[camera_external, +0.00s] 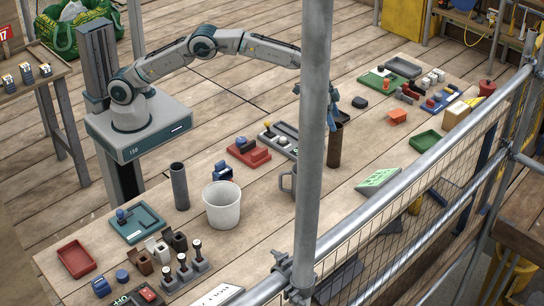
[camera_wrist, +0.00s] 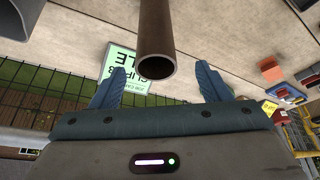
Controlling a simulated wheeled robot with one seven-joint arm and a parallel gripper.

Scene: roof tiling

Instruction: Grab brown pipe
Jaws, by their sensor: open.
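The brown pipe (camera_external: 335,146) stands upright on the long wooden table, right of the scaffold pole. My gripper (camera_external: 333,110) is at the pipe's upper end in the external view, partly hidden by the scaffold pole. In the wrist view the open end of the brown pipe (camera_wrist: 155,55) shows above and between the two blue fingers of my gripper (camera_wrist: 160,85). The fingers are spread apart with a gap on each side of the pipe. I cannot tell how deep the pipe is between them.
A grey scaffold pole (camera_external: 314,150) stands in front of the table. A grey pipe (camera_external: 179,186), a white bucket (camera_external: 222,206) and a grey mug (camera_external: 287,183) stand to the left. Railing and mesh run along the near side.

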